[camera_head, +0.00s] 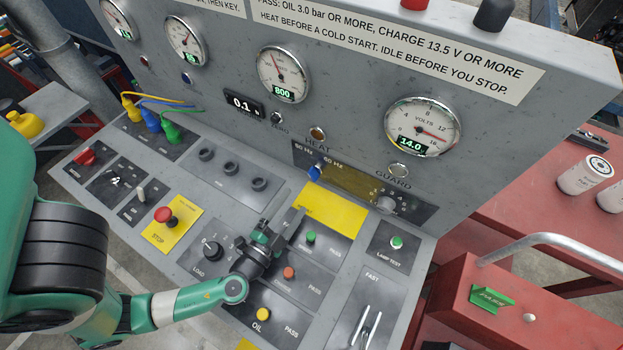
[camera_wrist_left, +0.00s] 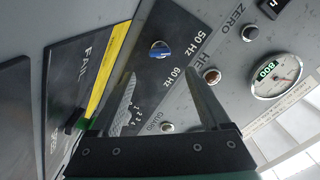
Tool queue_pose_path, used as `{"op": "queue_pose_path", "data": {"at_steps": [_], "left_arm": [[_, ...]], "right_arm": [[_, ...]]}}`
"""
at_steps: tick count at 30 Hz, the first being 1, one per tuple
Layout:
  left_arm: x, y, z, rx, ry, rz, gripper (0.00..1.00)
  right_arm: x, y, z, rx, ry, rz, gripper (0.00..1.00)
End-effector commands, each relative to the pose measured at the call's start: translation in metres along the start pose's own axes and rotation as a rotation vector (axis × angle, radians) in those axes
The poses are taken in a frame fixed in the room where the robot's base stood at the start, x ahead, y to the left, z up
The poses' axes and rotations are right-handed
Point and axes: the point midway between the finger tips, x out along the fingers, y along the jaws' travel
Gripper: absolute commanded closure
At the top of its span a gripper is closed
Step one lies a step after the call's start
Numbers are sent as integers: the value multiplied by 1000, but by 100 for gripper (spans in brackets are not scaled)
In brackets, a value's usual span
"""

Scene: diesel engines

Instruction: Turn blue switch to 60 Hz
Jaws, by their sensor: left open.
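The blue switch (camera_head: 315,172) is a small round knob on the upright panel, at the left end of a dark plate lettered 50 Hz and 60 Hz. The left wrist view also shows the blue switch (camera_wrist_left: 160,50), with a pale mark on it; I cannot tell surely which label it points at. My left gripper (camera_head: 288,222) is open and empty, in front of and below the switch in the head view. In the left wrist view the spread fingers (camera_wrist_left: 163,76) frame the switch from a distance, without touching it. My right gripper is not visible.
Gauges (camera_head: 283,75) line the panel above. The sloped desk below carries a red stop button (camera_head: 163,214), a green button (camera_head: 310,237) and other controls near my left arm.

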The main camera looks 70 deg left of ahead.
Motion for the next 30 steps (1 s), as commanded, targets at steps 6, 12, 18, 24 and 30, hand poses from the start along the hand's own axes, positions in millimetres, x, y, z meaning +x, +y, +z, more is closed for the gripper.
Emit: {"op": "queue_pose_path", "data": {"at_steps": [6, 12, 18, 24, 30], "left_arm": [[44, -5, 2, 0, -6, -9, 20], [83, -2, 0, 2, -1, -4, 20], [97, -1, 1, 1, 0, -1, 20], [97, -1, 1, 1, 1, -1, 20], [97, -1, 1, 2, 1, -1, 52]], "right_arm": [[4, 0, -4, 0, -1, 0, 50], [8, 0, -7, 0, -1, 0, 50], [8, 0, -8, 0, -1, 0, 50], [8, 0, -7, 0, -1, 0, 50], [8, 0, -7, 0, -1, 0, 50]]}}
